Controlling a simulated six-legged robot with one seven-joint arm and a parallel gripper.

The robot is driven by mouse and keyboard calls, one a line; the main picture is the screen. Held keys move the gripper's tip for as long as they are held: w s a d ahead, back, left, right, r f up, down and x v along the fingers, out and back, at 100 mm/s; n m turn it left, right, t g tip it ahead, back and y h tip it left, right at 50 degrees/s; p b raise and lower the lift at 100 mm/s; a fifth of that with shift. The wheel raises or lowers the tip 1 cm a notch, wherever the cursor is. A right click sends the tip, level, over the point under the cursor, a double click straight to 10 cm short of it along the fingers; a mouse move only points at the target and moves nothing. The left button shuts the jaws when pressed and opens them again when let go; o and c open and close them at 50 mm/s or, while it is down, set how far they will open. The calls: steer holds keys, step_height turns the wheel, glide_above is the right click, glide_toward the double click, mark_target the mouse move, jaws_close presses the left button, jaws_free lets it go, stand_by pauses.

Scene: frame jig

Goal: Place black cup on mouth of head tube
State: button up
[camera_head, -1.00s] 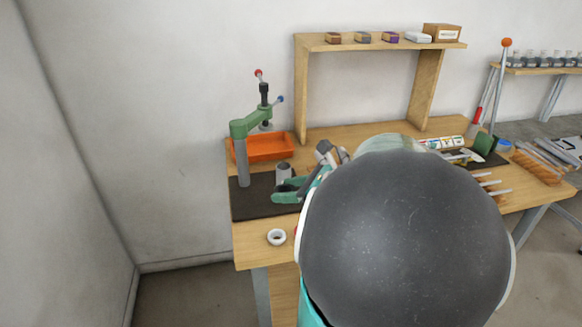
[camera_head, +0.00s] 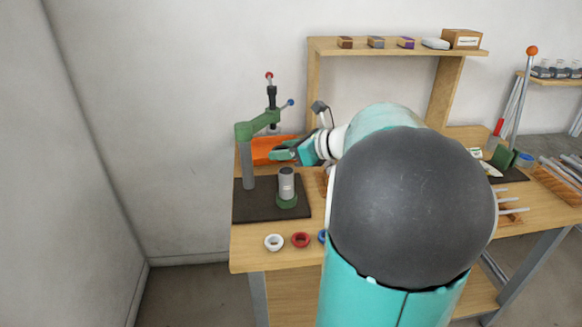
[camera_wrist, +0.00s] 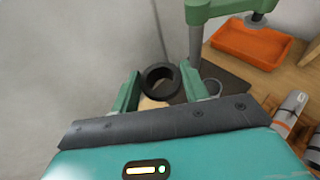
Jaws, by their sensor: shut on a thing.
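The black cup (camera_wrist: 161,80) is a dark ring between the two green fingers of my gripper (camera_wrist: 160,90) in the wrist view. My gripper is shut on it. In the head view my gripper (camera_head: 283,152) is above and behind the head tube (camera_head: 287,183); I cannot make out the cup there. The head tube is a short grey cylinder standing upright in a green holder (camera_head: 287,203) on the dark mat. Its round mouth faces up. In the wrist view, the tube's rim (camera_wrist: 212,87) shows just right of the right finger, apart from the cup.
A green press (camera_head: 247,160) stands left of the tube, with an orange tray (camera_head: 268,150) behind. My arm covers the bench's middle.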

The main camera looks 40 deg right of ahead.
steer(key=w+d+f, duration=0.3)
steer(key=w+d, duration=0.1)
glide_above(289, 173)
steer(key=f, duration=0.4)
steer(key=shift+s+a+f, duration=0.25)
steer(key=shift+s, duration=0.05)
steer(key=shift+w+d+f, duration=0.1)
steer(key=shift+d+f, duration=0.05)
steer(key=shift+f, duration=0.8)
steer(key=shift+w+d+f, duration=0.1)
steer(key=shift+f, duration=0.85)
steer(key=shift+f, duration=0.15)
steer(key=o, duration=1)
